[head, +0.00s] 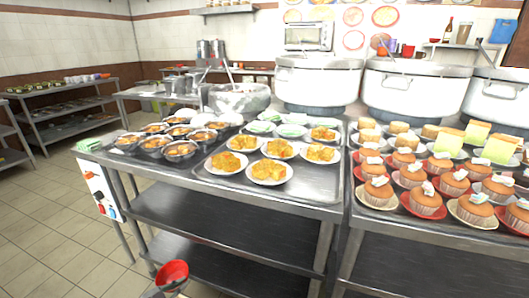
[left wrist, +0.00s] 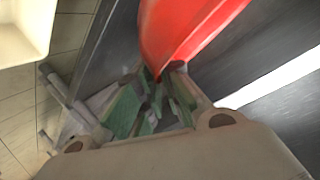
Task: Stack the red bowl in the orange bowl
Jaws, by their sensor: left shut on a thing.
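The red bowl (head: 172,272) is low in the head view, in front of the steel counter and below its top. It looks tilted, with its inside partly showing. My left gripper (head: 170,287) is just under it at the bottom edge, mostly cut off. In the left wrist view the red bowl (left wrist: 185,28) fills the top middle, and my left gripper (left wrist: 163,82) is shut on its edge between the green-padded fingers. I cannot make out an orange bowl for certain in either view. My right gripper is not in view.
The steel counter (head: 318,197) bears plates of food, dark bowls and cupcakes on trays. Large white stockpots (head: 318,82) stand behind. The lower shelf (head: 225,222) looks empty. Tiled floor (head: 50,225) is open at left. A pale, box-like thing (left wrist: 42,38) shows in the left wrist view.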

